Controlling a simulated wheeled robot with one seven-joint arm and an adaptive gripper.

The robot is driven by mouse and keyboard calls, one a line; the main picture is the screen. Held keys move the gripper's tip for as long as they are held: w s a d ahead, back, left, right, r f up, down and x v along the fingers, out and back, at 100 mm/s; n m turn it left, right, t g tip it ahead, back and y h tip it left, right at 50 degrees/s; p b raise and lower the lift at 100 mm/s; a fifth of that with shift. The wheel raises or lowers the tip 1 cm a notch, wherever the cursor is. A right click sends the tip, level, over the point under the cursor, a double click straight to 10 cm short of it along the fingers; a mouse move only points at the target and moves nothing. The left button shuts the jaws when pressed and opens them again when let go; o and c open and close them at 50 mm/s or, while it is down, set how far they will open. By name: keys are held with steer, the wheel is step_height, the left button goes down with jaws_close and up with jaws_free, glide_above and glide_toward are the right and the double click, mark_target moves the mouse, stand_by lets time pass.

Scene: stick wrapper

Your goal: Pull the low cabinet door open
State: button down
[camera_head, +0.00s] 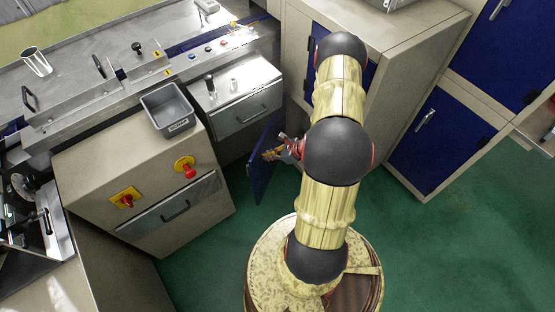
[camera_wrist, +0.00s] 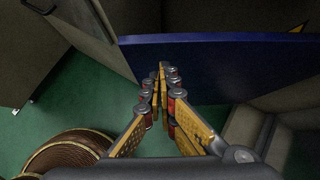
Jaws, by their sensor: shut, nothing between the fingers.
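The low cabinet door is a dark blue panel (camera_head: 262,172) below the metal drawer unit. It stands swung out from the cabinet front, at an angle to it. In the wrist view the blue door (camera_wrist: 230,62) spans the upper middle and right, with its top edge nearest the camera. My gripper (camera_head: 268,154) is at the door's right side in the head view. In the wrist view my gripper (camera_wrist: 162,70) has its yellow fingers closed together and empty, with the tips against or just in front of the blue panel. I cannot tell if they touch. No door handle shows.
The drawer unit (camera_head: 238,98) with a bar handle is above the door. A beige cabinet (camera_head: 150,180) with red knobs and a grey bin (camera_head: 167,108) stands left. Another cabinet with blue doors (camera_head: 440,140) stands right. Green floor (camera_head: 450,240) is clear at lower right.

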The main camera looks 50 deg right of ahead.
mark_target(255, 153)
steer(key=shift+w+a, duration=0.35)
steer(key=shift+w, duration=0.45)
steer(key=w, duration=0.1)
steer(key=w+a+b, duration=0.1)
steer(key=w, duration=0.1)
steer(key=w+a, duration=0.1)
steer(key=shift+w, duration=0.3)
steer(key=shift+s, duration=0.1)
